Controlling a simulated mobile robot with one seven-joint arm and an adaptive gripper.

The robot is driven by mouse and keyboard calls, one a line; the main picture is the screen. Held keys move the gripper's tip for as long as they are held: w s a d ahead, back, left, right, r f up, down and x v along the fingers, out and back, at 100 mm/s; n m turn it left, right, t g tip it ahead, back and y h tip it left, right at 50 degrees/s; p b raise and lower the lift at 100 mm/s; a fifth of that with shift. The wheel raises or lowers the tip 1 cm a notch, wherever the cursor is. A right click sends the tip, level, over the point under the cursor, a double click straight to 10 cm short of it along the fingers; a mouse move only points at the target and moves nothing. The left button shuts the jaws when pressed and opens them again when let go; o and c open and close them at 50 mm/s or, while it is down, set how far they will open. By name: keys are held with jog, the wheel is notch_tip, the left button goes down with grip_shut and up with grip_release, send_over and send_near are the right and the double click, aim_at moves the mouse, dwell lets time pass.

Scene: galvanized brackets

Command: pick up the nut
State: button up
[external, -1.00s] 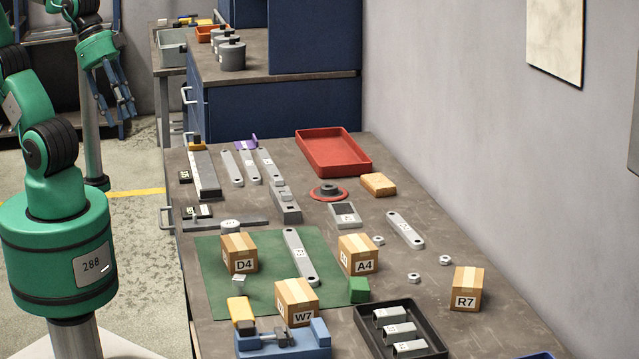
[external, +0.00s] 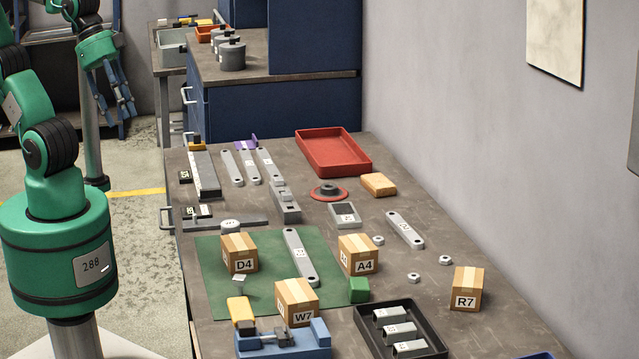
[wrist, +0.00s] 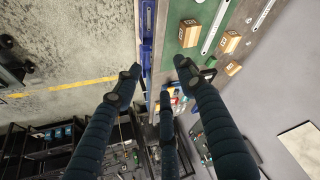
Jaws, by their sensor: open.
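Three small silver hex nuts lie on the brown workbench in the external view. One nut (external: 378,240) is just right of the box marked A4, another nut (external: 413,277) is nearer the front, and a third nut (external: 445,260) is further right. My gripper (external: 122,92) hangs off the bench's left side, over the floor, far from the nuts. In the wrist view my gripper (wrist: 158,72) has its dark fingers spread with nothing between them. I cannot make out a nut clearly there.
Cardboard boxes A4 (external: 358,254) and R7 (external: 466,289) stand near the nuts. The wall borders the bench's right. Bare bench surrounds the nuts.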

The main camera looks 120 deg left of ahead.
jog(key=shift+r, duration=0.1)
jog(key=w+a+r+n+g+p, duration=0.1)
jog(key=w+a+r+p, duration=0.2)
jog(key=w, duration=0.5)
jog(key=w+a+r+n+p, duration=0.1)
jog(key=w+a+r+p, duration=0.2)
jog(key=w, duration=0.4)
jog(key=w+a+n+g+p, duration=0.1)
jog(key=w+a+p, duration=0.25)
jog(key=w, duration=0.45)
jog(key=w+a+n+g+p, duration=0.15)
jog(key=w+a, duration=0.25)
jog(key=w, duration=0.4)
jog(key=w+a+f+n+p, duration=0.2)
jog(key=w+a+f+p, duration=0.4)
jog(key=w+a+f, duration=0.5)
jog(key=w+a+f+n+g+p, duration=0.2)
jog(key=w+a+f+p, duration=0.3)
jog(key=a+f, duration=0.5)
notch_tip(320, 180, down, 4)
jog(key=shift+w+a, duration=0.4)
jog(key=shift+w, duration=0.05)
jog(key=shift+f, duration=0.1)
